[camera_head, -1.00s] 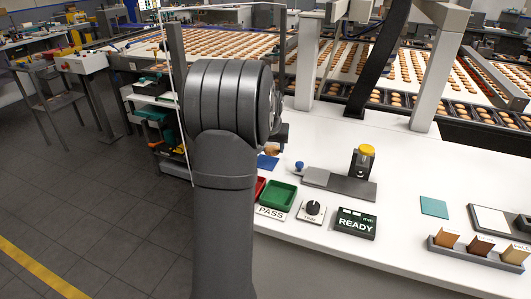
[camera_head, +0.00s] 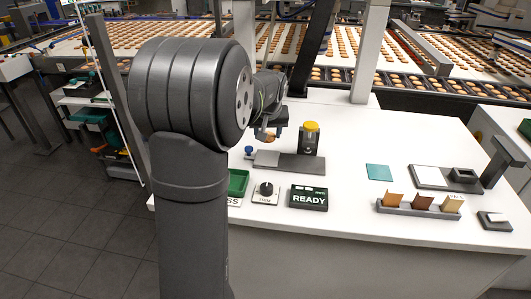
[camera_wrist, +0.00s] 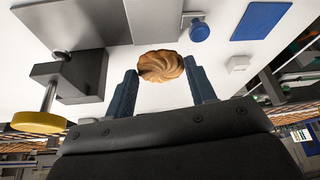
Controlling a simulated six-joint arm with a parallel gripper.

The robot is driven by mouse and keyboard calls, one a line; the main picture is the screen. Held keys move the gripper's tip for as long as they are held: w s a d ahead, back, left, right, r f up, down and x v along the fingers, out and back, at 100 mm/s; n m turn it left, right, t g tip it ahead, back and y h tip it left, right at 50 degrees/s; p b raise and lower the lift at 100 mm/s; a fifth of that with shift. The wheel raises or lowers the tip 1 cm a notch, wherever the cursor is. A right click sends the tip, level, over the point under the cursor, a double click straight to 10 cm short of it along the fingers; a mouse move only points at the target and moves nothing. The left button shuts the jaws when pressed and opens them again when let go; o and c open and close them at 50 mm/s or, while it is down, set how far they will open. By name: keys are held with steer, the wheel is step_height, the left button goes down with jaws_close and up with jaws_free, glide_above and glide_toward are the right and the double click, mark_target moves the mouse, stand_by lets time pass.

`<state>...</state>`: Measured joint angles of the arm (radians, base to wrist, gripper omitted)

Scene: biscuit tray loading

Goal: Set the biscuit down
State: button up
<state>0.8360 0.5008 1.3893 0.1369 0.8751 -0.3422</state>
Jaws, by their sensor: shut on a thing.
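The biscuit (camera_wrist: 160,66) is round and golden brown, with a swirled top. In the wrist view it sits between the two fingertips of my gripper (camera_wrist: 161,84), which is shut on it. In the head view my gripper (camera_head: 268,131) and the biscuit (camera_head: 270,138) show just right of my arm, over the white bench near the left end of a grey plate (camera_head: 290,163). The same plate (camera_wrist: 70,22) is left of the biscuit in the wrist view. I cannot tell the biscuit's exact height above the bench.
A yellow-topped gauge (camera_head: 309,138) stands on the plate, close right of the gripper. A blue knob (camera_wrist: 199,31) and a blue pad (camera_wrist: 260,20) lie near the biscuit. A green tray (camera_head: 238,183), a dial (camera_head: 266,192) and a READY box (camera_head: 309,198) are in front.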

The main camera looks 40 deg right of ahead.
mark_target(267, 157)
step_height(267, 157, down, 8)
steer(key=shift+r, duration=0.25)
steer(key=shift+f, duration=0.15)
steer(key=o, duration=0.4)
steer(key=shift+r, duration=0.45)
steer(key=v, duration=1.1)
steer(key=shift+s+a+r, duration=0.1)
steer(key=shift+a+r, duration=0.05)
steer(key=shift+r, duration=0.05)
